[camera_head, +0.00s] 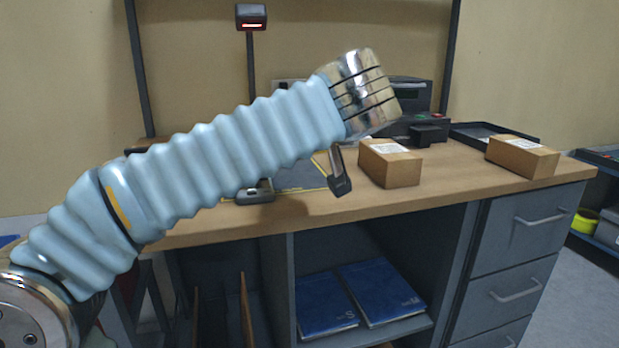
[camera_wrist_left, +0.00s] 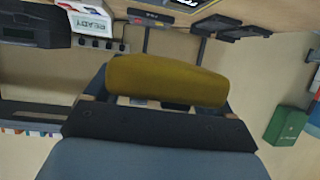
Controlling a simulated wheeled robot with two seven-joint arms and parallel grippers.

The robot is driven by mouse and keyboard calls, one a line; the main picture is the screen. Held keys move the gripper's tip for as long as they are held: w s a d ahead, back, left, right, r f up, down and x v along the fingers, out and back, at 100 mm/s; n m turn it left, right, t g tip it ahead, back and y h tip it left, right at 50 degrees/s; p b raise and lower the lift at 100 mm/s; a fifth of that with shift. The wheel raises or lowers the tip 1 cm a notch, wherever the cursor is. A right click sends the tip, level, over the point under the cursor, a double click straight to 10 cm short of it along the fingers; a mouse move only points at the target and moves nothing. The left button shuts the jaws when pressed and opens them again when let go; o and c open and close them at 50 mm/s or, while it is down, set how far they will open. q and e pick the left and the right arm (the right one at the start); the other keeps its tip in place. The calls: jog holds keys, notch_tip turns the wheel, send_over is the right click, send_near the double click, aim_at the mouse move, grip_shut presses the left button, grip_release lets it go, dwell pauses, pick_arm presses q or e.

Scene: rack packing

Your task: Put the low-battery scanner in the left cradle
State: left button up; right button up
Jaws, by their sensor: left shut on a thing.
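My left gripper (camera_wrist_left: 160,98) is shut on a mustard-yellow, rounded thing (camera_wrist_left: 180,78), which looks like the scanner's body. It lies across the jaws in the left wrist view. I cannot see a battery mark on it. In the head view my arm crosses the bench and hides most of the gripper and the held thing. My right gripper is not in view.
The wooden bench (camera_head: 450,177) carries two cardboard boxes (camera_head: 390,168) (camera_head: 522,160), a black tray (camera_head: 482,132) and a dark printer-like device (camera_head: 412,95). A post-mounted reader (camera_head: 250,17) glows red. A white READY sign (camera_wrist_left: 88,20) and a green box (camera_wrist_left: 286,126) show in the wrist view.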

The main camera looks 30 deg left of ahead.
pick_arm(q)
jog(key=w+a+f+p, duration=0.2)
jog(key=w+f, duration=0.2)
jog(key=w, duration=0.5)
send_over(318, 185)
jog(key=f, duration=0.5)
jog(key=shift+s+d+f, duration=0.1)
jog(key=shift+s, duration=0.3)
jog(key=f, duration=0.2)
jog(key=f+b, duration=0.1)
jog(key=shift+w+f, duration=0.25)
jog(key=shift+w, duration=0.05)
jog(key=shift+f+b, duration=0.35)
jog(key=shift+b, duration=0.2)
jog(key=o, duration=1.1)
